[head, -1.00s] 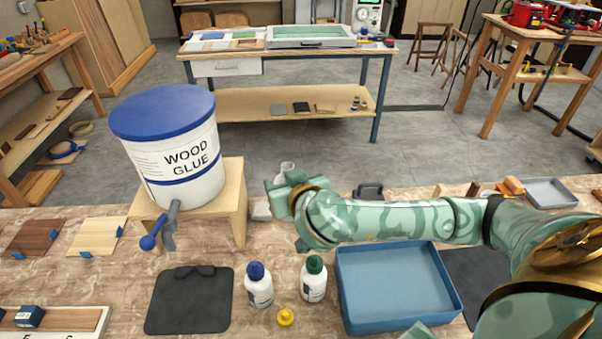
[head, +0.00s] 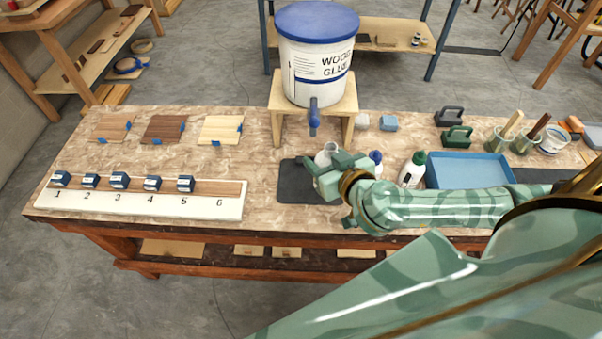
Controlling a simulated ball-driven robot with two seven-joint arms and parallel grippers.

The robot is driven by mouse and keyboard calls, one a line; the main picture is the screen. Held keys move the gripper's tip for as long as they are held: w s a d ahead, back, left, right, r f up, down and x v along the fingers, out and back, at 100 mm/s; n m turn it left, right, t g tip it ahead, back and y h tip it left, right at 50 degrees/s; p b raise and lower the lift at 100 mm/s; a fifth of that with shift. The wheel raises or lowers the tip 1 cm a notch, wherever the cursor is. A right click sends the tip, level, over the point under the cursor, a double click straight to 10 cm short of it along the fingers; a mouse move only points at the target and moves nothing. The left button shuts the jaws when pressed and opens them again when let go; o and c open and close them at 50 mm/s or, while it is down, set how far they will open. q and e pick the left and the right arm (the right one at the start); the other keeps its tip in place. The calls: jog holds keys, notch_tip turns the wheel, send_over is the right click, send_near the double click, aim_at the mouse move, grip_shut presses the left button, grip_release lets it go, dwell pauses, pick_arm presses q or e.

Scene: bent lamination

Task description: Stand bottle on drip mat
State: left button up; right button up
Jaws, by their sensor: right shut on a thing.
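The drip mat (head: 291,182) is a dark sheet lying flat on the bench below the wood glue bucket; its right part is hidden by my right gripper. My right gripper (head: 334,168) is over the right side of the mat, shut on a whitish bottle (head: 326,150). Only the bottle's upper part shows above the fingers, and it looks roughly upright. Its base is hidden, so I cannot tell whether it touches the mat. My left gripper is not in view.
A blue-capped bottle (head: 376,157) and a green-capped bottle (head: 412,170) stand right of the mat, beside a blue tray (head: 470,170). The glue bucket (head: 316,60) sits on a wooden stand with a spigot behind the mat. A numbered rack (head: 150,206) lies left.

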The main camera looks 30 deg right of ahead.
jog(key=s+d+f+y+p, duration=0.1)
jog(key=s+d+f+p, duration=0.1)
jog(key=s+f, duration=0.25)
jog(key=shift+n, duration=0.4)
jog(key=w+f+b, duration=0.2)
jog(key=w+f, duration=0.2)
jog(key=w+f+b, duration=0.3)
jog(key=w+f, duration=0.1)
jog(key=w, duration=0.1)
jog(key=w+f+b, duration=0.3)
jog(key=w+f, duration=0.1)
jog(key=shift+w+a+f, duration=0.2)
jog(key=shift+a+f, duration=0.05)
jog(key=shift+a, duration=0.1)
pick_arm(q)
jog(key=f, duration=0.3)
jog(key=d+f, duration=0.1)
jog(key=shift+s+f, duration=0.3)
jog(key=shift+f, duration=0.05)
pick_arm(e)
jog(key=shift+r, duration=0.1)
jog(key=o, duration=1.1)
